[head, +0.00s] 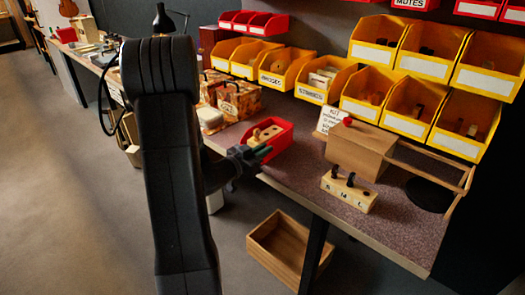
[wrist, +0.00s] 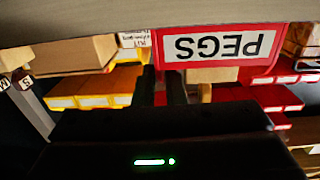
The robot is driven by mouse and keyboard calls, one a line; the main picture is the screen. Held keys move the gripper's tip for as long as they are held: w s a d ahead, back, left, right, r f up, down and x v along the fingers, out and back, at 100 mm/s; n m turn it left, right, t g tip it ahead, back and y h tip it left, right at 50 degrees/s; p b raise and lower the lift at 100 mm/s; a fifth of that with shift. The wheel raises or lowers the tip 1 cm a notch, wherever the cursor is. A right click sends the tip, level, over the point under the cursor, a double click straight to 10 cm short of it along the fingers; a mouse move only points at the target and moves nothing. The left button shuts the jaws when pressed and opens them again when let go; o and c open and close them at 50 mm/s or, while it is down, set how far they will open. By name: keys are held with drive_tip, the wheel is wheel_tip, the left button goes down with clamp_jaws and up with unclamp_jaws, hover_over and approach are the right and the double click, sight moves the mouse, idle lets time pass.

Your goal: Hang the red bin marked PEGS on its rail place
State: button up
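The red bin marked PEGS (head: 284,140) is at the bench's front edge in the head view, with wooden pieces inside. In the upside-down wrist view, its white PEGS label and red front (wrist: 281,40) show large. My gripper (head: 255,153) is at the bin's near side in the head view. In the wrist view its two dark fingers (wrist: 161,82) have a narrow gap between them and overlap the bin's edge by the label. Whether they clamp the bin's wall is unclear. Red bins (head: 255,22) hang in a row at the back; another, marked MUTES (head: 412,4), hangs at upper right.
Yellow bins (head: 378,38) fill the wall behind the bench. A wooden box (head: 357,150) and a block with dark-handled tools (head: 348,192) stand right of the bin. Patterned boxes (head: 240,101) stand behind it. An open wooden crate (head: 290,245) is on the floor.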

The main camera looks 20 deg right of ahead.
clamp_jaws()
drive_tip(key=shift+r, duration=0.15)
drive_tip(key=shift+r+p, duration=1.25)
drive_tip(key=shift+r, duration=0.15)
